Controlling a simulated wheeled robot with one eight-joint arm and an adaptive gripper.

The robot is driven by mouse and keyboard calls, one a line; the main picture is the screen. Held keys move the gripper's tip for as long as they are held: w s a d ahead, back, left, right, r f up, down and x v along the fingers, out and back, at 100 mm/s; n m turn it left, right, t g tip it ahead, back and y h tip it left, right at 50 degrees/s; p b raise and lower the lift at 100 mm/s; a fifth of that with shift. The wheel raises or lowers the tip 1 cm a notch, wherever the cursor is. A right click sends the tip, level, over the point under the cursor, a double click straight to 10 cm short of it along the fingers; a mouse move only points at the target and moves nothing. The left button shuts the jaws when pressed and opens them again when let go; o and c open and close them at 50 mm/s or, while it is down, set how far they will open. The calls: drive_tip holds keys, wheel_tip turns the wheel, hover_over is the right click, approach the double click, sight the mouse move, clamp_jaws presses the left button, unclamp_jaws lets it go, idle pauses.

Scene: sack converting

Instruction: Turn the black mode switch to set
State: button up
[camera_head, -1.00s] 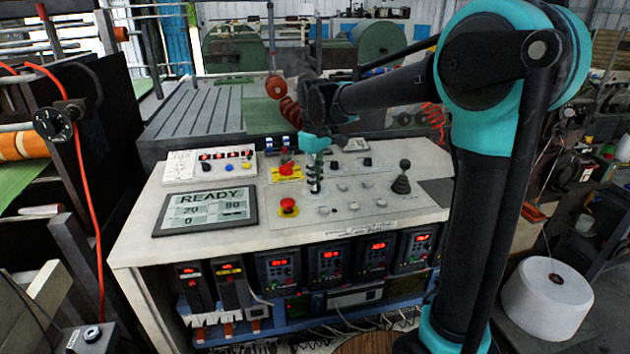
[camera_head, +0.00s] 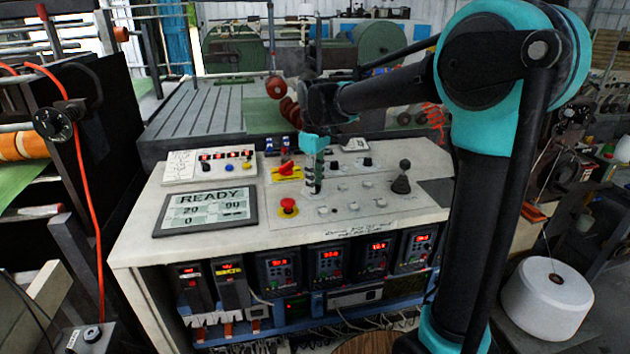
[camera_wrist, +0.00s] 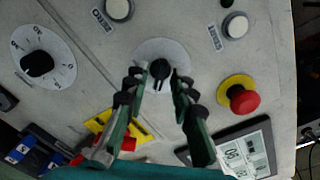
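The black mode switch (camera_wrist: 160,69) is a small black knob on a pale round plate on the control panel. In the wrist view it lies between the two fingertips of my gripper (camera_wrist: 159,78), with a gap visible on each side. My gripper is open, and its fingers point down at the panel. Whether the fingertips are level with the knob or above it I cannot tell.
A red stop button (camera_wrist: 243,99) on a yellow ring sits right of the switch. A black dial knob (camera_wrist: 37,63) on a numbered plate is to its left. A red handle on a yellow plate (camera_head: 287,172), a READY display (camera_head: 206,210) and a black joystick (camera_head: 401,181) are nearby.

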drive_tip(key=shift+r, duration=0.15)
wheel_tip(320, 180, up, 12)
idle(0.7)
drive_tip(key=shift+s, duration=0.15)
